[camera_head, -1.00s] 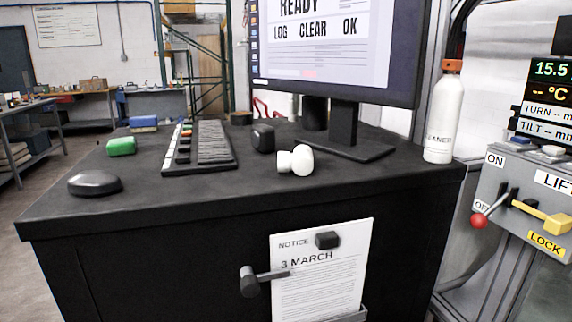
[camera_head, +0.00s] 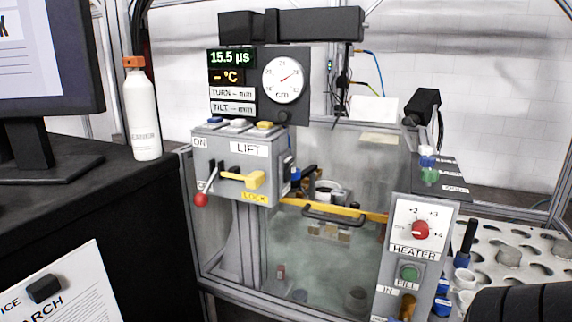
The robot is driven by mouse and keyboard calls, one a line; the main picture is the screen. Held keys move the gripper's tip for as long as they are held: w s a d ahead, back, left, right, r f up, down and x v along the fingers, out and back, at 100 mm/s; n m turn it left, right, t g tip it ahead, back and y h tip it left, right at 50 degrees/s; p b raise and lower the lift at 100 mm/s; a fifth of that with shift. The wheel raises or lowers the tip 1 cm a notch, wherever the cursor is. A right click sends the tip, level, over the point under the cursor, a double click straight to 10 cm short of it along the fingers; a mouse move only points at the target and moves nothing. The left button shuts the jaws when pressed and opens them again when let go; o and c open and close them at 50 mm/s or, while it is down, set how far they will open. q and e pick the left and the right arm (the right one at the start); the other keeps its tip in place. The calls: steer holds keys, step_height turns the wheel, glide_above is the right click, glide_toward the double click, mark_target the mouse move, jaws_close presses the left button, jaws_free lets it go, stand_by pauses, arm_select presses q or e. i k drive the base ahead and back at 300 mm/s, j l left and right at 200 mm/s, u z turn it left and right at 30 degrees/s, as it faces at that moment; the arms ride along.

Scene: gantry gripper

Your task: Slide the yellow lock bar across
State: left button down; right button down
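The yellow lock bar (camera_head: 254,180) is on the front of the grey LIFT box (camera_head: 222,153), just above the yellow LOCK label (camera_head: 255,197). It lies roughly level, with a thin stem on its left and a thicker block on its right. A lever with a red ball knob (camera_head: 201,200) sits to its left, with the knob hanging low at the box's left edge. Neither of my grippers shows in the head view, and nothing touches the bar.
A glass tank (camera_head: 340,258) stands below and right, with a separate yellow rail (camera_head: 368,215) across it. A HEATER panel (camera_head: 398,268) is in front. A black bench (camera_head: 135,218) with a white bottle (camera_head: 141,115) is at left. A dark ribbed shape (camera_head: 525,303) fills the lower right corner.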

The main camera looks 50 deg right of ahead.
mark_target(256, 178)
steer(key=z, duration=1.15)
